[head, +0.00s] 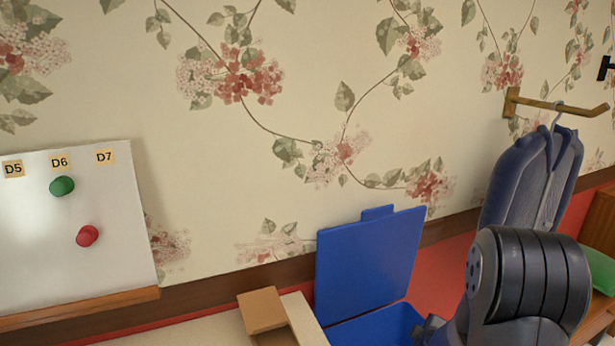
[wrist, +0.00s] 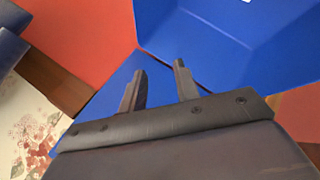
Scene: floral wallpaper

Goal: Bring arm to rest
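My gripper (wrist: 160,82) shows in the wrist view with its two fingers apart and nothing between them. Behind the fingers is a blue bin (wrist: 230,40). In the head view the same blue bin (head: 375,328) stands against the wall with its blue lid (head: 368,262) raised upright. My dark arm is at the lower right of the head view, just right of the bin. The fingertips are hidden there behind the arm and the frame edge.
A whiteboard (head: 70,235) with a green magnet (head: 62,186) and a red magnet (head: 87,236) is at left. A small cardboard box (head: 263,310) stands left of the bin. A dark jacket (head: 530,180) hangs from a brass hook (head: 550,104) behind my arm. A green object (head: 603,270) is at the right edge.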

